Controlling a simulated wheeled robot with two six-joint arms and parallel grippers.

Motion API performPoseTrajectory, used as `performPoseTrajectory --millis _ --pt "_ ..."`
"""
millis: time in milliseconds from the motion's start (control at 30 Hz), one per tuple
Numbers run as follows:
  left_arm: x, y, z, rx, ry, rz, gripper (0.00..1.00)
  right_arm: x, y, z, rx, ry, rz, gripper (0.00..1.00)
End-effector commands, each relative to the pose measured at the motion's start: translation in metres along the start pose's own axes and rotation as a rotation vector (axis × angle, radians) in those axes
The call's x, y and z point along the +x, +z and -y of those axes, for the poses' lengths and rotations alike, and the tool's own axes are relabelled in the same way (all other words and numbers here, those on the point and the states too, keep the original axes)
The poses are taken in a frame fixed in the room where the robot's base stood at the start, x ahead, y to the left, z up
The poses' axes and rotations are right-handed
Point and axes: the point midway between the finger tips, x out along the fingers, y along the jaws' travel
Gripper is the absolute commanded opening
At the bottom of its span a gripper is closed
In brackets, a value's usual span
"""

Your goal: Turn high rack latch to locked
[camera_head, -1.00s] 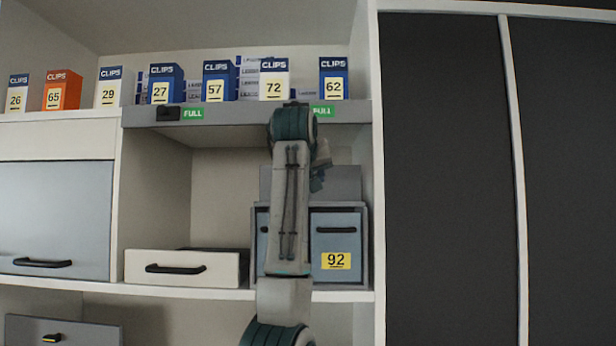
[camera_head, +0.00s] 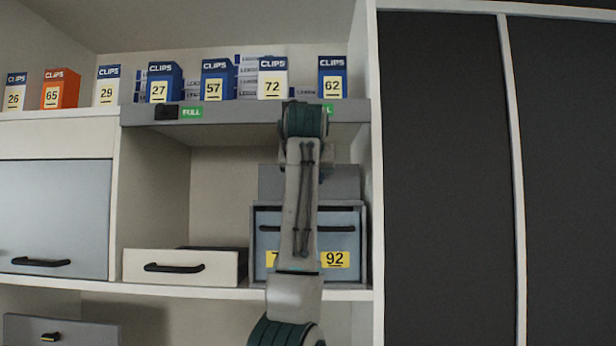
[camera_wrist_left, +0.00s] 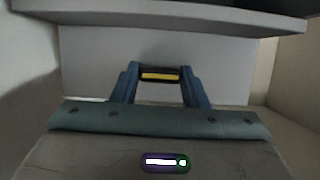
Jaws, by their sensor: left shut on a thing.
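In the left wrist view, my left gripper (camera_wrist_left: 160,80) is shut on a small dark piece with a yellow stripe, which looks like the latch (camera_wrist_left: 160,75). The stripe lies about level in that view. Behind it is a plain grey panel (camera_wrist_left: 225,65). In the head view my left arm stands upright in front of the right bay, and its own links hide the gripper and the latch. The grey panel (camera_head: 341,183) shows to the right of the arm, above a grey drawer unit. My right gripper is not in view.
Below are the drawer unit (camera_head: 341,224) and a white drawer (camera_head: 205,267). A divider closes the right side.

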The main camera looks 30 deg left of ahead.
Motion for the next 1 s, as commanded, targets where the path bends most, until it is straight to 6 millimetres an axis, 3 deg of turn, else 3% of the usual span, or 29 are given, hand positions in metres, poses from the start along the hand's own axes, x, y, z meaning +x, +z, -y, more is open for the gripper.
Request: performPoseTrajectory --millis 67,100,133,533,1000 --pt "-0.002 -0.003 0.001 -0.002 0.000 -0.009 0.17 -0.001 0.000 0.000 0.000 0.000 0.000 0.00" --pt "-0.002 -0.003 0.001 -0.002 0.000 -0.009 0.46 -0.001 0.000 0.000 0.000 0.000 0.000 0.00" --pt "-0.002 -0.003 0.001 -0.002 0.000 -0.009 0.49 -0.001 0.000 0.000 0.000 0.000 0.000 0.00" --pt "-0.009 0.001 0.000 -0.002 0.002 -0.005 0.49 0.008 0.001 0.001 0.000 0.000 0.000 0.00" --pt "-0.094 0.001 0.000 -0.001 0.002 -0.007 0.49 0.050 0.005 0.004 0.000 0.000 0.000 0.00"
